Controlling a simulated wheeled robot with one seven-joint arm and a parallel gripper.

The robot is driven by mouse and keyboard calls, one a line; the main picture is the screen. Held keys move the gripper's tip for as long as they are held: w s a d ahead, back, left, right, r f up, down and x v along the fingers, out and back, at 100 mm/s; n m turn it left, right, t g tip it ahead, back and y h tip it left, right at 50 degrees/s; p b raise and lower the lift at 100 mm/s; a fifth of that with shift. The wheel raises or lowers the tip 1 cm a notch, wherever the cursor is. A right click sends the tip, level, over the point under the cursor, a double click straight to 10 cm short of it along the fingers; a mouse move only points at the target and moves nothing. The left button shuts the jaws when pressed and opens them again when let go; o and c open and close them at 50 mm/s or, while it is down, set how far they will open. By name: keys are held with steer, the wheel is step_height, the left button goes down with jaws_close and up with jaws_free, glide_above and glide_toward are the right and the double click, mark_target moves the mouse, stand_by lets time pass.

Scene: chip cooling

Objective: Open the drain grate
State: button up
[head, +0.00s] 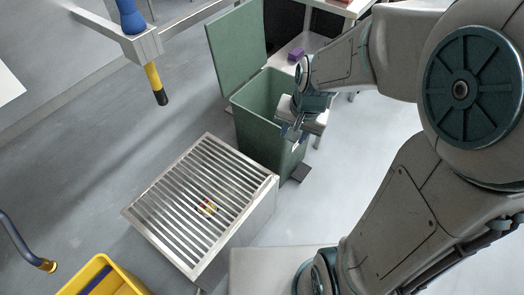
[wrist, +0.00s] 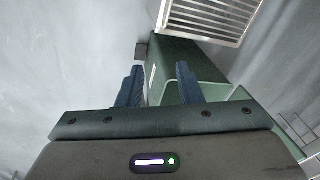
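The drain grate (head: 178,200) is a rectangular metal frame of parallel slats lying flat, closed, on top of a pale box-shaped unit. A small red and yellow object (head: 207,207) shows at the slats; I cannot tell whether it lies on or under them. My gripper (head: 292,132) is up and right of the grate, over the green bin, apart from the grate. In the wrist view, my gripper's two blue fingers (wrist: 158,78) are spread with nothing between them. The grate's edge (wrist: 215,22) shows at the top of that view.
A green bin (head: 262,132) with its lid (head: 236,48) raised stands behind the grate unit. A yellow container (head: 100,278) is at the lower left. A blue and yellow handle (head: 150,70) hangs from a metal bracket at upper left.

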mark_target(262, 184)
steer(key=w+a+f+m+b, duration=0.1)
steer(key=f+b, duration=0.4)
steer(key=f, duration=0.7)
steer(key=w+a+f+m+b, duration=0.1)
steer(key=w+a+f+b, duration=0.2)
steer(key=f, duration=1)
steer(key=w+a+f+m+b, duration=0.1)
steer(key=w+a+f+b, duration=0.2)
steer(key=f+b, duration=0.5)
steer(key=shift+w+a+f+m+g+y+b, duration=0.1)
steer(key=shift+w+f+m+g+y+b, duration=0.1)
steer(key=shift+f, duration=1.05)
steer(key=shift+w+f+m+g+y+b, duration=0.1)
steer(key=shift+f+b, duration=0.05)
steer(key=shift+f, duration=1.05)
jaws_close()
